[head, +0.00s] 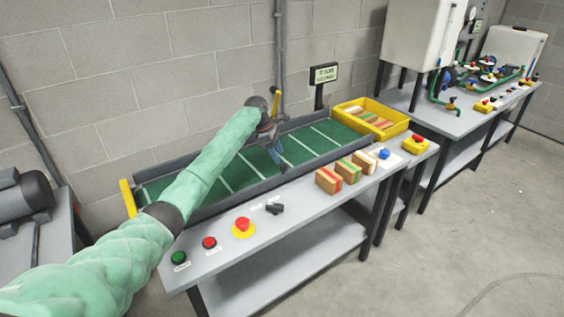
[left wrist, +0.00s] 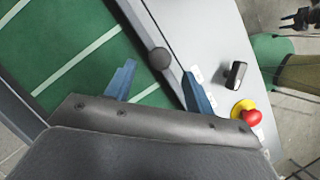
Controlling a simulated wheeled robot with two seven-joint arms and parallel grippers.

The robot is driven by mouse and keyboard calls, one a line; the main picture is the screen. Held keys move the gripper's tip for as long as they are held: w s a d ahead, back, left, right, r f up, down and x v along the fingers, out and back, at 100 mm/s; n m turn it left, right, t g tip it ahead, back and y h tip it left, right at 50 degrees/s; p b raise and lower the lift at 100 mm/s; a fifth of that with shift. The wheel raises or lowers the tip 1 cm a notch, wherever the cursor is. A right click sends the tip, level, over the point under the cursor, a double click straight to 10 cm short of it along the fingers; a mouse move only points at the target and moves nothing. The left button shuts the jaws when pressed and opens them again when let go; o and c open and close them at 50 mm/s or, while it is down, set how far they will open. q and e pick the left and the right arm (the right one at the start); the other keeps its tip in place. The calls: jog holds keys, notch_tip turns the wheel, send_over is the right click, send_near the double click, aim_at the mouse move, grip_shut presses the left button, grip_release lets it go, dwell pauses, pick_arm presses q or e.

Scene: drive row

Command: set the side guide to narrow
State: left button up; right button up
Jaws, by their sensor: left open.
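The conveyor's green belt (head: 308,147) with white cross stripes runs along the grey bench, between grey side rails. A round dark knob (left wrist: 160,58) stands at the near rail in the left wrist view; in the head view my arm and gripper make it hard to pick out. My left gripper (head: 277,160) is over the near side of the belt. In the left wrist view its blue fingers (left wrist: 158,88) are apart, with the knob ahead between them, not gripped. A dark pronged shape at the top right edge may be my right gripper (left wrist: 300,18); its state is unclear.
The bench front carries a green button (head: 179,257), a red button (head: 209,242), a red mushroom button on yellow (head: 243,225) and a black selector (head: 275,208). Several blocks (head: 328,181) stand further right. A yellow tray (head: 400,127) sits at the far belt end, near a sign (head: 324,74).

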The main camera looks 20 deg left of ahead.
aim_at(283, 164)
pick_arm(q)
jog(key=shift+p+x, duration=0.55)
jog(key=shift+x, duration=2)
pick_arm(e)
jog(key=shift+s+d+f, duration=0.15)
jog(key=shift+d+f, duration=0.05)
jog(key=shift+f, duration=0.8)
jog(key=shift+s+d+f, duration=0.15)
jog(key=shift+d+f, duration=0.05)
jog(key=shift+f, duration=0.8)
pick_arm(q)
jog(key=shift+c, duration=0.4)
jog(key=c, duration=1.1)
jog(key=shift+r, duration=0.1)
pick_arm(e)
jog(key=shift+r, duration=0.1)
